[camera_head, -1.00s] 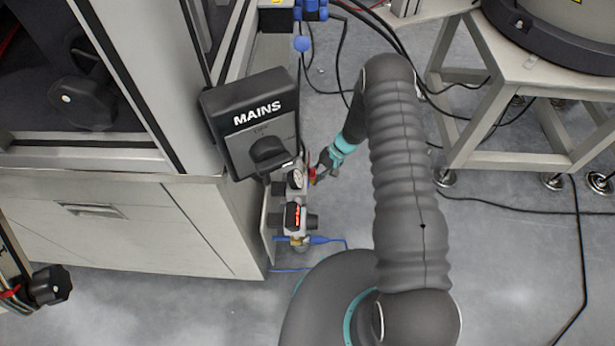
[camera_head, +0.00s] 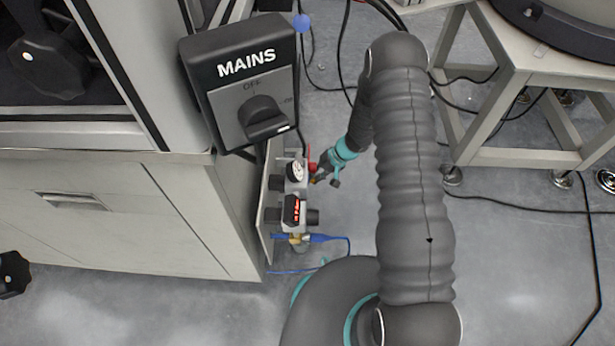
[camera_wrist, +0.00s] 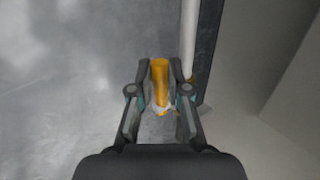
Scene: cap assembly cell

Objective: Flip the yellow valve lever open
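The yellow valve lever (camera_wrist: 160,82) stands out toward the wrist camera as an orange-yellow bar. My gripper (camera_wrist: 160,66) has one finger on each side of it in the wrist view. The lever's base is pale and partly hidden between the fingers. In the head view my gripper (camera_head: 320,174) is beside the valve unit (camera_head: 294,208), which has a round gauge and a red-lit display. The lever is small there and partly hidden by the gripper.
The MAINS switch box (camera_head: 240,82) is in front of the cabinet (camera_head: 80,215), left of my gripper. A white-framed stand (camera_head: 510,155) is at right. Cables lie on the floor. A pale pipe (camera_wrist: 189,40) runs beside the right finger.

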